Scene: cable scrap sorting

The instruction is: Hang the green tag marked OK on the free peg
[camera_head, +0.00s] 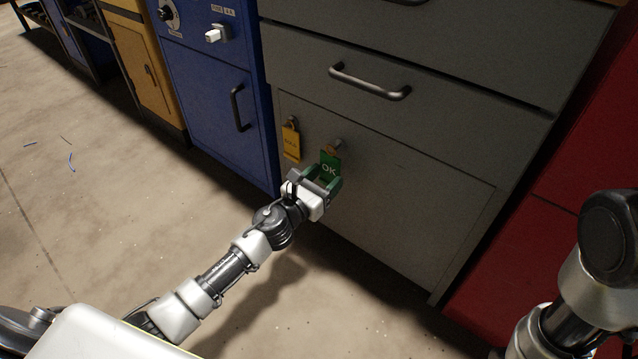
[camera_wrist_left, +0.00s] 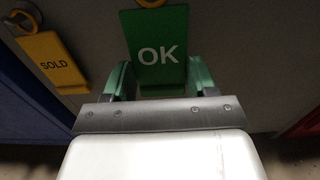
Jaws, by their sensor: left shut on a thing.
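The green tag marked OK (camera_head: 330,164) is upright in front of the grey cabinet's lower panel. My left gripper (camera_head: 319,181) is shut on its lower part. In the left wrist view the tag (camera_wrist_left: 156,42) stands between the fingers, with a tan ring at its top edge, partly cut off. In the head view a peg (camera_head: 338,144) sticks out right at the tag's top; I cannot tell whether the ring is around it or only in front of it. A yellow tag (camera_head: 291,144), marked SOLD in the left wrist view (camera_wrist_left: 52,62), hangs from another peg to the left.
The grey cabinet has drawers with a bar handle (camera_head: 369,82) above the pegs. A blue cabinet (camera_head: 207,105) stands to the left and a red one (camera_head: 587,170) to the right. Cable scraps (camera_head: 71,161) lie on the open floor at left.

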